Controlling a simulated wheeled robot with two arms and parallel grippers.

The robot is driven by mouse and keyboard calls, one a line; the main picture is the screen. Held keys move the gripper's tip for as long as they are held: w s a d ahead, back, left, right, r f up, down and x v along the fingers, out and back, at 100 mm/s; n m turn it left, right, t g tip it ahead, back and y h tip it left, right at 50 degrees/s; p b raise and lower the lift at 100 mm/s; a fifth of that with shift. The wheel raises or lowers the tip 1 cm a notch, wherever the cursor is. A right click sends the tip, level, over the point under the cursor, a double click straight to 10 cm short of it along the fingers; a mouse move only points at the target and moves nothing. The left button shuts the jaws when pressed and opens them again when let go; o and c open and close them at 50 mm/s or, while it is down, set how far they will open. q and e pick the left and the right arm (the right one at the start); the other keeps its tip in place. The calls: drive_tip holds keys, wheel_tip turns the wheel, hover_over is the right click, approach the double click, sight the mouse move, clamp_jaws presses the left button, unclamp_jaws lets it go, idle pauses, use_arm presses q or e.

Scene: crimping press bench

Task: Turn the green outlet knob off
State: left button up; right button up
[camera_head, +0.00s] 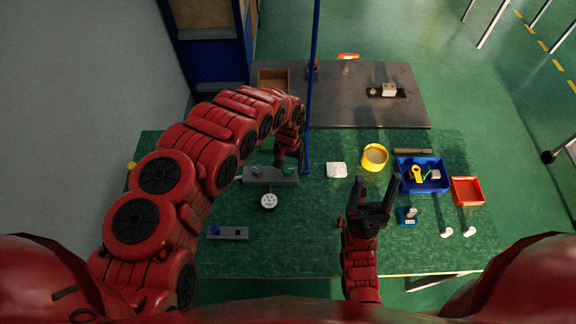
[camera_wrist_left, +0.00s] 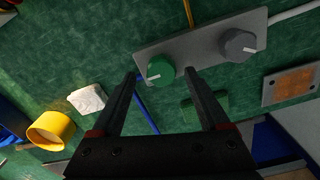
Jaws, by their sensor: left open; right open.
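The green outlet knob (camera_wrist_left: 160,69) sits at one end of a grey block (camera_wrist_left: 195,48), with a white pointer mark near its edge. In the head view the block (camera_head: 270,178) lies on the green mat, with the green knob (camera_head: 288,170) at its right end. A grey knob (camera_wrist_left: 239,45) sits at its other end. My left gripper (camera_head: 287,160) is open over the green knob. In the left wrist view its fingertips lie on either side of the knob; I cannot tell whether they touch it. My right gripper (camera_head: 377,190) is open and empty, away to the right.
A blue pole (camera_head: 313,85) stands close to the right of the block. A round gauge (camera_head: 269,201) is just in front of it. A blue-knobbed grey box (camera_head: 236,233), white block (camera_head: 336,170), yellow bowl (camera_head: 374,156), blue tray (camera_head: 440,187) and orange tray (camera_head: 467,191) lie around.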

use_arm(q)
drive_tip(key=shift+a+f, duration=0.15)
drive_tip(key=shift+f, duration=0.6)
clamp_jaws()
